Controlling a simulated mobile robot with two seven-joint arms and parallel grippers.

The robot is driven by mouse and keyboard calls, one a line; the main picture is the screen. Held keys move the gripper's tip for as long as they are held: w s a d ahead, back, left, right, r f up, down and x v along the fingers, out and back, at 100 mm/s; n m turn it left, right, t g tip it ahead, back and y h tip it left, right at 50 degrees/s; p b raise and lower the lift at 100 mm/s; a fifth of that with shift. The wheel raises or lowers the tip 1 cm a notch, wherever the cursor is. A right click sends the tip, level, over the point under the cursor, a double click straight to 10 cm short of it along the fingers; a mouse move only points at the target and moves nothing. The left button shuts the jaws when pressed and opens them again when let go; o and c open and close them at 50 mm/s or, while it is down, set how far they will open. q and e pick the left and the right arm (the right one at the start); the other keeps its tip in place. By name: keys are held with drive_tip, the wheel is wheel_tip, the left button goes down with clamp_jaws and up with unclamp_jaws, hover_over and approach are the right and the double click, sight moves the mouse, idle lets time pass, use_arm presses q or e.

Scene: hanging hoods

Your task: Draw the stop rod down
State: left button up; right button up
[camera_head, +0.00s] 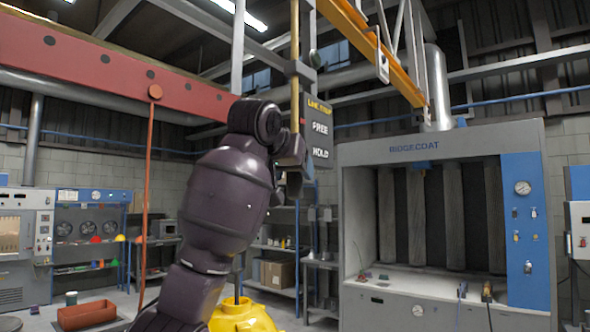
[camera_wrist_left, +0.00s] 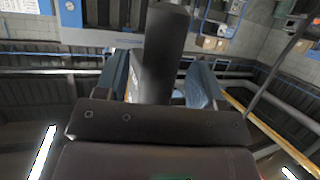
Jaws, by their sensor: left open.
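The stop rod (camera_head: 294,60) is a thin tan vertical bar that comes down from above, beside a dark sign (camera_head: 319,130) reading LINE STOP, FREE and HOLD. My left gripper (camera_head: 293,178) is at the rod's lower part, just left of the sign, and my dark arm hides part of that area. In the left wrist view, a thick dark cylinder (camera_wrist_left: 165,45), seemingly the rod's grip, stands between the two blue-grey fingers. The fingers are open around it; whether either touches it I cannot tell. My right gripper is not in view.
A red beam (camera_head: 100,75) crosses the upper left, with an orange cord (camera_head: 147,200) hanging from it. A yellow rail (camera_head: 375,45) runs overhead. A grey booth (camera_head: 440,190) stands at right. A yellow domed object (camera_head: 245,316) is low in the middle, and an orange-brown bin (camera_head: 87,315) is at lower left.

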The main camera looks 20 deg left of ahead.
use_arm(q)
drive_tip(key=shift+x, duration=0.9)
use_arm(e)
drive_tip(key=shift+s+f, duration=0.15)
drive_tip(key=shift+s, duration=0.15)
use_arm(q)
clamp_jaws()
wheel_tip(320, 180, down, 6)
drive_tip(key=b, duration=0.3)
drive_tip(key=shift+f, duration=0.1)
drive_tip(key=shift+d+f, duration=0.1)
drive_tip(key=shift+f, duration=0.15)
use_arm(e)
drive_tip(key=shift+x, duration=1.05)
use_arm(q)
unclamp_jaws()
drive_tip(key=shift+r, duration=0.1)
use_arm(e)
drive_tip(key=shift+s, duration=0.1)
